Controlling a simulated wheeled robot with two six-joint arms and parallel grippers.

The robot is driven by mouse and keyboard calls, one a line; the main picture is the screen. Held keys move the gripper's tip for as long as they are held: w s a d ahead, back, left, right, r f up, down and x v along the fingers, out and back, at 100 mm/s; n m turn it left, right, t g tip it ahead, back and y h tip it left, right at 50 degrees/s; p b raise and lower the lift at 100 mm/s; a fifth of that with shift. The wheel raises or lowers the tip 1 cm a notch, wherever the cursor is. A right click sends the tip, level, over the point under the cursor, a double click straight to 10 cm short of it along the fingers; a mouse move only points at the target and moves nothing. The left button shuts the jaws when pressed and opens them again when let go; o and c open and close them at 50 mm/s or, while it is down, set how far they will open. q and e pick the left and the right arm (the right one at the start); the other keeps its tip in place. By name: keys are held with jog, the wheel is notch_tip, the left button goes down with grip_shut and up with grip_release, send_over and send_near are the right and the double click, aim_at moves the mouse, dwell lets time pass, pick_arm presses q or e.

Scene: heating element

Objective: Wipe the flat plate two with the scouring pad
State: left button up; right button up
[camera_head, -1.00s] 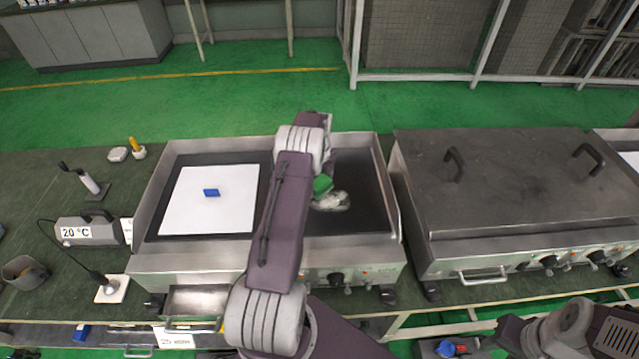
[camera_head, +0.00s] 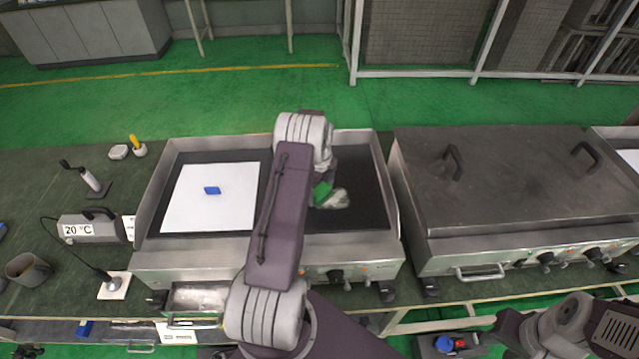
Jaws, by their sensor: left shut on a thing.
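The griddle on the bench has a dark flat plate (camera_head: 368,205) on its right half; I take this to be flat plate two. My left arm reaches across the griddle's middle. My left gripper (camera_head: 328,190) is over the dark plate, mostly hidden by its own arm, and shut on a green scouring pad (camera_head: 322,193). A pale grey-white patch (camera_head: 337,200) shows beside the pad; I cannot tell whether it is part of the pad or lies on the plate. The pad seems at or near the plate surface. My right arm is at the lower right; its fingers are not clear.
A white sheet (camera_head: 215,205) with a small blue block (camera_head: 212,190) covers the griddle's left half. A lidded griddle (camera_head: 510,185) stands to the right. A 20 °C heater box (camera_head: 92,229) and a grey cup (camera_head: 27,269) are on the left bench. Raised metal walls rim the griddle.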

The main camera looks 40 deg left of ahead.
aim_at(328, 198)
pick_arm(q)
jog(key=shift+s+d+f+p, duration=0.1)
jog(key=shift+s+d+p, duration=0.3)
jog(key=shift+s+d, duration=0.5)
jog(key=shift+s+d+p, duration=0.35)
jog(key=shift+s+d, duration=0.35)
jog(key=shift+s, duration=0.3)
jog(key=shift+w+d, duration=0.9)
jog(key=shift+d, duration=0.1)
jog(key=shift+w+a+f+b, duration=0.2)
jog(key=shift+w+a+b, duration=0.6)
jog(key=shift+w+a, duration=0.4)
jog(key=shift+w+a+r, duration=0.15)
jog(key=shift+w, duration=0.15)
